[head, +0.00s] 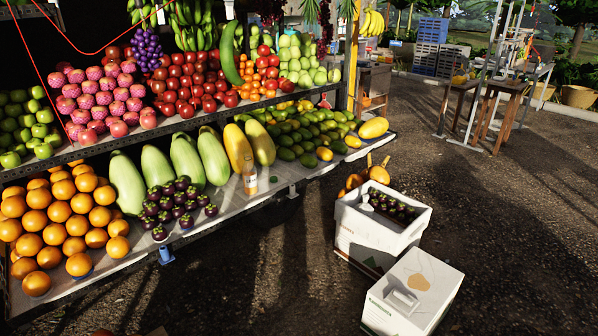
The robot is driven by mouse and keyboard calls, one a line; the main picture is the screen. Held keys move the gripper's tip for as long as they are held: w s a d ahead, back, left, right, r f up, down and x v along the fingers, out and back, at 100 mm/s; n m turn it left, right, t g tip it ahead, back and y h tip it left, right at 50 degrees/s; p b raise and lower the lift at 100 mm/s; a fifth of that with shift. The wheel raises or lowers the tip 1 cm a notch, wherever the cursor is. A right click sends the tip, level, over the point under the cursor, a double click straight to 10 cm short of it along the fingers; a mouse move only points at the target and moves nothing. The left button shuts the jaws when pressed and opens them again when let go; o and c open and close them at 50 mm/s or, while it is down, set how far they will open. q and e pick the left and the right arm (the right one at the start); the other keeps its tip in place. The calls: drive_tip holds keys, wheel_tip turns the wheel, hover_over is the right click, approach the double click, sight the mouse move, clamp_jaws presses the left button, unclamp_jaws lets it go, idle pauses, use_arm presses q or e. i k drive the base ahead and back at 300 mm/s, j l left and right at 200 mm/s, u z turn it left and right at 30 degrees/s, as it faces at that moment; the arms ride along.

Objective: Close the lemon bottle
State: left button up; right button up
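A small bottle (249,180) with an orange-yellow body or label stands upright on the front of the lower shelf (275,181). It is in front of the large yellow fruit and to the right of the purple mangosteens. Its top looks pale and narrow; it is too small to tell whether a cap is on it. Neither of my grippers shows in the head view.
Mangosteens (178,203) and oranges (70,215) fill the shelf to the bottle's left, mangoes (300,135) to its right. An open white box (365,232) holding dark fruit and a closed white box (400,300) stand on the ground. Ground at right is mostly clear.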

sight(249, 174)
drive_tip(key=i+l, duration=0.15)
drive_tip(key=i, duration=0.25)
drive_tip(key=i+l+z, duration=0.1)
drive_tip(key=i, duration=0.35)
drive_tip(key=i+l, duration=0.2)
drive_tip(key=i, duration=0.2)
drive_tip(key=i+j+z, duration=0.1)
drive_tip(key=i+j, duration=0.45)
drive_tip(key=i, duration=0.2)
